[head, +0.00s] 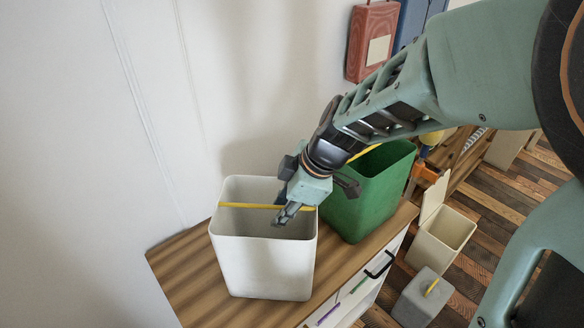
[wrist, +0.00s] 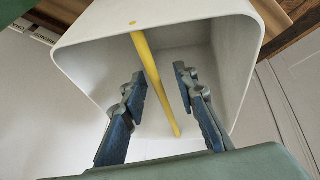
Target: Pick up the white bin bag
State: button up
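A white, square-mouthed bin-like container (head: 262,265) stands upright on the wooden top, which I take as the white bin bag. A yellow strip (head: 245,206) runs across its open mouth. My gripper (head: 283,217) points down at the mouth, near its right side. In the wrist view my gripper (wrist: 158,76) is open, with one finger on each side of the yellow strip (wrist: 146,62) and a gap on both sides. The pale inside of the white container (wrist: 95,65) shows behind the fingers and looks empty.
A green bin (head: 372,200) with a yellow strip stands close on the right. The striped wooden top (head: 190,262) belongs to a white cabinet against the wall. A beige lidded bin (head: 440,240) and a grey block (head: 422,300) stand on the plank floor.

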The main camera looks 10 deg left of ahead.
grip_shut()
jog(key=shift+r+p, duration=0.2)
jog(key=shift+p, duration=0.15)
dwell(0.3)
